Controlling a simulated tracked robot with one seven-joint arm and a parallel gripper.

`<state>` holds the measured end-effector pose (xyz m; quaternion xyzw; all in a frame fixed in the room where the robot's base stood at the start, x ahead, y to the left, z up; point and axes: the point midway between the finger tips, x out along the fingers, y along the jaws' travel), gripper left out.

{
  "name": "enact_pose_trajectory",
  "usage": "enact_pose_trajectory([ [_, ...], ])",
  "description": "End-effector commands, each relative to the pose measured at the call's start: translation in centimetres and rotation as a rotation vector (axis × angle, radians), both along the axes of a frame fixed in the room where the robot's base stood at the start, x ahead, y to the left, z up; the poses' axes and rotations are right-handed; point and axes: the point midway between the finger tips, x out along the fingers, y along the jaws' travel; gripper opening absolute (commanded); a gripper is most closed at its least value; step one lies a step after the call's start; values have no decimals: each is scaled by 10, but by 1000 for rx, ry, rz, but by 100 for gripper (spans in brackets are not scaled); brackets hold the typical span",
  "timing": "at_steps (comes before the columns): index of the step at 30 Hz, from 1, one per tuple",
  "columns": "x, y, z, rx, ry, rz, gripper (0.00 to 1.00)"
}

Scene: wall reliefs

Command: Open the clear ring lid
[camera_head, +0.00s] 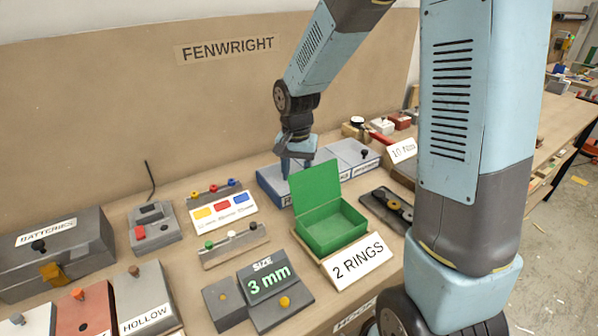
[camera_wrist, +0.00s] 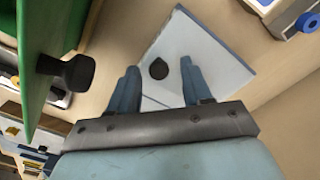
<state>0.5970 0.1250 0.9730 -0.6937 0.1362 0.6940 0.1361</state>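A low blue box (camera_head: 268,181) with pale grey-blue lids stands at the back of the bench; the label on its front is partly hidden. My gripper (camera_head: 297,170) points down over its left part. In the wrist view, a pale lid (camera_wrist: 208,55) with a dark knob (camera_wrist: 159,68) lies below my gripper (camera_wrist: 160,75). The fingers are apart, with the knob showing between their tips; I cannot tell whether they reach down around it. The lid looks shut. A lid farther right (camera_head: 345,152) also has a dark knob (camera_head: 365,154). I cannot tell which is the clear ring lid.
A green box (camera_head: 335,232) stands in front with its green lid (camera_head: 317,190) raised, close to my gripper; a dark knob (camera_wrist: 66,72) sticks out from it. A "2 RINGS" card (camera_head: 358,262) is before it.

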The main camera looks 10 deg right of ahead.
Motion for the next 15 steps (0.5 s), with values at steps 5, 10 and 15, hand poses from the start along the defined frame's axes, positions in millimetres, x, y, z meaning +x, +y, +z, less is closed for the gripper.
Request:
enact_pose_trajectory([
  [5,0,0,0,0,0,0,33],
  [10,0,0,0,0,0,0,16],
  [15,0,0,0,1,0,0,0],
])
